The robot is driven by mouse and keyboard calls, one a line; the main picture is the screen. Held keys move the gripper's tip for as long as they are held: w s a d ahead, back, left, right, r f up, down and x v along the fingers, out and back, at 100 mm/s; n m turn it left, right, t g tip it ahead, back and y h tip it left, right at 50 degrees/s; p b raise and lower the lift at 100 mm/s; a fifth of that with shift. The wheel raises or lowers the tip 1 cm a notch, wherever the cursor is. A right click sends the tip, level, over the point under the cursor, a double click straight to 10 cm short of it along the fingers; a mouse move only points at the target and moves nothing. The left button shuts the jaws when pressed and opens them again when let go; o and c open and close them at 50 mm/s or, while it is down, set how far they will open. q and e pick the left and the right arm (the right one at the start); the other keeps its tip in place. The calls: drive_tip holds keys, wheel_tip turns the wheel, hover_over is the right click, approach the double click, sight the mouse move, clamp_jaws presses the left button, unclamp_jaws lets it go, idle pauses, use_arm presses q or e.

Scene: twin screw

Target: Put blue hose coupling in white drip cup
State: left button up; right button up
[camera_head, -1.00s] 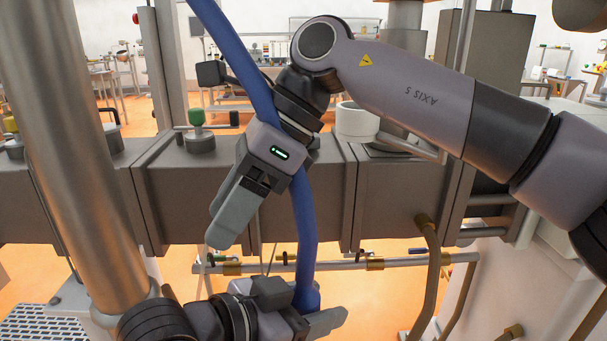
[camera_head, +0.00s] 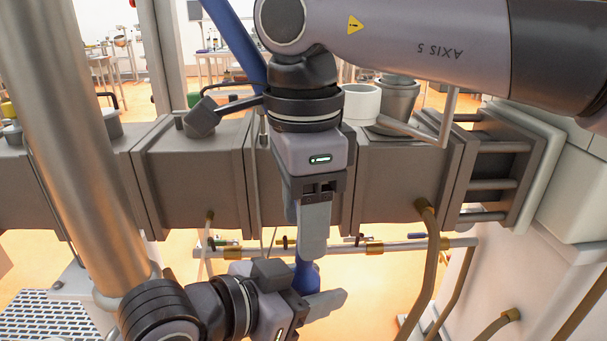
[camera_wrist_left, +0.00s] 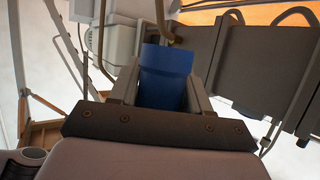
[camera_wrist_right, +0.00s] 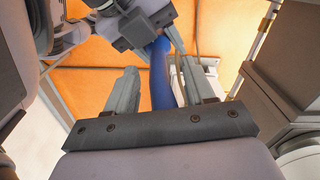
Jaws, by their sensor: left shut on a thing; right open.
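The blue hose coupling (camera_head: 306,276) is at the lower end of a blue hose (camera_head: 234,40). My left gripper (camera_head: 322,301) is shut on it low in the head view, and the blue piece fills its jaws in the left wrist view (camera_wrist_left: 166,76). My right gripper (camera_head: 314,232) points down above the left one, open and empty. In the right wrist view the hose (camera_wrist_right: 160,75) shows between its open fingers, leading down to the left gripper. The hose's middle stretch is hidden behind my right gripper in the head view. The white drip cup (camera_head: 361,106) stands upright behind the right wrist.
A grey metal housing (camera_head: 195,175) runs across the scene. A thick steel column (camera_head: 85,150) rises at the left. A horizontal pipe (camera_head: 400,246) and a bent brown pipe (camera_head: 430,270) lie below the housing.

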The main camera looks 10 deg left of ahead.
drive_tip(key=shift+f, duration=2.65)
clamp_jaws()
use_arm(q)
drive_tip(key=o, duration=1.2)
drive_tip(key=shift+o, duration=0.2)
